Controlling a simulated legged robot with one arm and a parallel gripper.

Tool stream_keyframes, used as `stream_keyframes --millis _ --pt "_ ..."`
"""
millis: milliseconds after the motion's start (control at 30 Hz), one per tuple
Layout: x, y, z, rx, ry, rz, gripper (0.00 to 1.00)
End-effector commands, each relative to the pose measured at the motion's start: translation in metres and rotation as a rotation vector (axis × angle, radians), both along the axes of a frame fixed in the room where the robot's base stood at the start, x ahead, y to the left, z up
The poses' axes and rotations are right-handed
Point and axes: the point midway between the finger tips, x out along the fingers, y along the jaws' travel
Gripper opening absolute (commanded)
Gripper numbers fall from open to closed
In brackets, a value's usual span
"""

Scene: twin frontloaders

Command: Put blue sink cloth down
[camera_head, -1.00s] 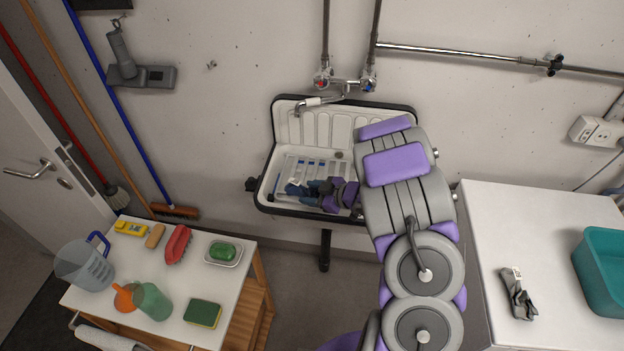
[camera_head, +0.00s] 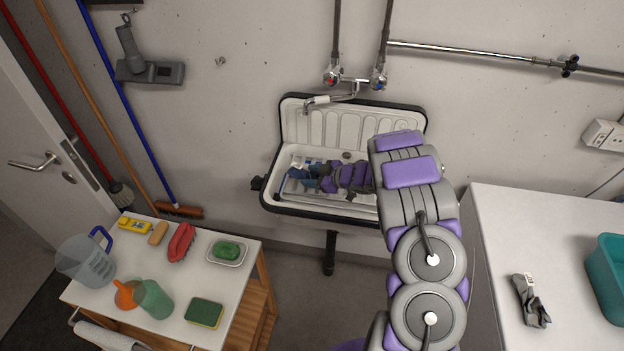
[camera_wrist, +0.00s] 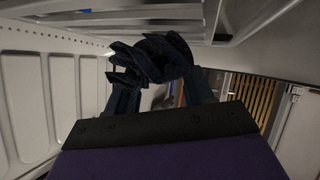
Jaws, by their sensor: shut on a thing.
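The blue sink cloth (camera_wrist: 155,60) is bunched, dark blue, and held between the two fingers of my gripper (camera_wrist: 160,85) in the wrist view. In the head view my gripper (camera_head: 312,176) is inside the white sink (camera_head: 285,202), over its left part. A bit of blue shows at the gripper's tip there, but cloth and fingers are hard to tell apart. A light rack (camera_head: 325,197) lies in the sink under the gripper. Whether the cloth touches the rack or the sink is not clear.
Taps (camera_head: 355,82) and a spout (camera_head: 318,101) are above the sink. A white-topped cart (camera_head: 180,280) with a jug, sponge, brush and soap stands at left.

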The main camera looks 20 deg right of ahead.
Motion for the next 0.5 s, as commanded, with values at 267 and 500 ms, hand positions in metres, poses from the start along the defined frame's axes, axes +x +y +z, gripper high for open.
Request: stream_keyframes --millis 267,500 --pt "0.0000 -0.0004 -0.0060 0.000 0.000 -0.001 0.54" --pt "0.0000 0.0010 -0.0051 -0.002 -0.001 0.000 0.77"
